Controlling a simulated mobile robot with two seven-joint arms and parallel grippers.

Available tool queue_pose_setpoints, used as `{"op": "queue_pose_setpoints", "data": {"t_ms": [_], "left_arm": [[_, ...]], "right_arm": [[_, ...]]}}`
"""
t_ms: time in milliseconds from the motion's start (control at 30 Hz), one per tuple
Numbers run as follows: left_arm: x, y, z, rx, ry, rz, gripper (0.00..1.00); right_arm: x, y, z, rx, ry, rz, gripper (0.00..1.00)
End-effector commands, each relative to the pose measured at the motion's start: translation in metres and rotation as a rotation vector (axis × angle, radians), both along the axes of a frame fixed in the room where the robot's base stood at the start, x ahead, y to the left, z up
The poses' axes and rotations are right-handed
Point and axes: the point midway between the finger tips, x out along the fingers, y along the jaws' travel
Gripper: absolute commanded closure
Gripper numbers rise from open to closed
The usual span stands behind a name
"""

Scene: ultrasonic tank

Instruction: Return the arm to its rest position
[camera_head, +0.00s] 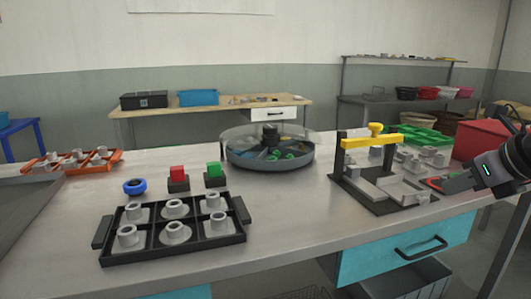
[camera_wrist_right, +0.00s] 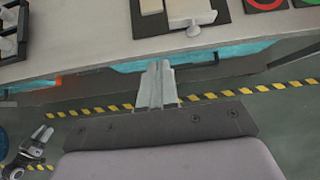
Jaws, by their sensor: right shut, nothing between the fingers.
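My right gripper (camera_head: 446,187) reaches in from the right edge of the head view, over the right end of the bench. Its fingers point left, near the black fixture with the yellow clamp bar. In the right wrist view its fingers (camera_wrist_right: 157,85) are together with nothing between them, over the floor just off the bench's front edge. Another gripper, seemingly my left one (camera_wrist_right: 42,138), shows small at the lower left of the right wrist view, low beside the bench; its jaw state is unclear. The left arm does not show in the head view.
The fixture with the yellow bar (camera_head: 370,142) stands just left of the right gripper. A red bin (camera_head: 482,140) is behind it. A black tray (camera_head: 238,238) of grey parts, a round tank (camera_head: 268,160) and an orange tray (camera_head: 114,155) occupy the bench. Its front middle is clear.

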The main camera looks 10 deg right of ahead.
Motion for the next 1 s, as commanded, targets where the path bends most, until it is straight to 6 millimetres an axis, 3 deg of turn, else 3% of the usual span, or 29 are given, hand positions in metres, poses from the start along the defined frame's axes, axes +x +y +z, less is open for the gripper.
{"op": "queue_pose_setpoints", "data": {"t_ms": [33, 100, 267, 400, 500, 600, 767, 867, 1000], "left_arm": [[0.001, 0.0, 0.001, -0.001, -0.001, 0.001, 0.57], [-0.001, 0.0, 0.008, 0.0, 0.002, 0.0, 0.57], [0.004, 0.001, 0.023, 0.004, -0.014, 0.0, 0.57], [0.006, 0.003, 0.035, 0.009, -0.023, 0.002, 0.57], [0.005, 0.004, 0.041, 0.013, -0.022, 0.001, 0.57], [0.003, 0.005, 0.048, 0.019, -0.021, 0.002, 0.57], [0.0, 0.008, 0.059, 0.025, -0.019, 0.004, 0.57], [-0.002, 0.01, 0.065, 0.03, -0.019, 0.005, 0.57], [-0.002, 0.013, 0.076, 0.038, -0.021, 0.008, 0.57]], "right_arm": [[0.001, 0.002, -0.002, 0.009, 0.003, 0.006, 1.0], [0.009, 0.041, -0.024, 0.161, 0.027, 0.095, 1.0], [0.014, 0.113, -0.055, 0.503, 0.055, 0.213, 1.0], [0.01, 0.171, -0.071, 0.878, 0.079, 0.238, 1.0], [0.007, 0.2, -0.079, 1.172, 0.092, 0.183, 1.0], [0.005, 0.216, -0.087, 1.46, 0.104, 0.06, 1.0], [-0.001, 0.22, -0.118, 1.865, 0.123, -0.271, 1.0], [-0.011, 0.216, -0.152, 2.068, 0.143, -0.557, 1.0], [-0.045, 0.215, -0.213, 2.263, 0.187, -1.037, 1.0]]}}
